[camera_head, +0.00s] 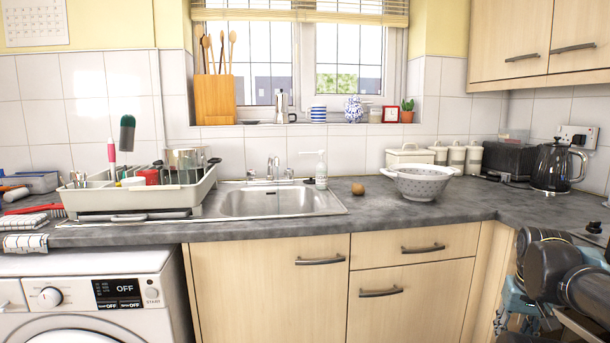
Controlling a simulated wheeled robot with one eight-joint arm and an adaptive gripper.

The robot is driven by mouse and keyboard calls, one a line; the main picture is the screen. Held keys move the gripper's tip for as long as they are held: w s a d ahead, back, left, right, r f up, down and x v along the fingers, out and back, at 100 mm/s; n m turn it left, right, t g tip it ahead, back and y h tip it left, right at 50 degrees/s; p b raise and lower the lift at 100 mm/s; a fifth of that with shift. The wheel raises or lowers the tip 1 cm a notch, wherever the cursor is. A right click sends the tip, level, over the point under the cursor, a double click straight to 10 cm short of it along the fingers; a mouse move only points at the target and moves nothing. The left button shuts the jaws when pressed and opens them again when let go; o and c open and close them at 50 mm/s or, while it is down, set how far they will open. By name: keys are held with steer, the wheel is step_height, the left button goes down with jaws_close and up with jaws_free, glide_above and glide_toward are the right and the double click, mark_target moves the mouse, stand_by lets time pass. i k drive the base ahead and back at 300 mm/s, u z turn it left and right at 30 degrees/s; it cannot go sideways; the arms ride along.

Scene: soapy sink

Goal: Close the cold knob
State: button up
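The steel sink (334,207) is set in the grey worktop below the window. Its metal tap (273,168) stands at the back of the basin. A small knob (251,174) sits left of the tap and another small knob (290,173) sits right of it. No hot or cold marking can be read, and the knobs are too small to tell whether they are open or closed. I make out no water stream. Parts of my dark arm show at the lower right, well away from the tap. I cannot make out my gripper's fingers.
A white soap bottle (321,171) stands close to the right knob. A dish rack (205,188) full of dishes is left of the basin. A brown round object (358,189) and a white colander (418,182) are to the right. Worktop in front of the colander is clear.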

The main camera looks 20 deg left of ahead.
mark_target(288, 173)
steer(key=z, duration=0.9)
steer(key=k, duration=1.25)
steer(key=u, duration=1.45)
steer(key=i, duration=1.2)
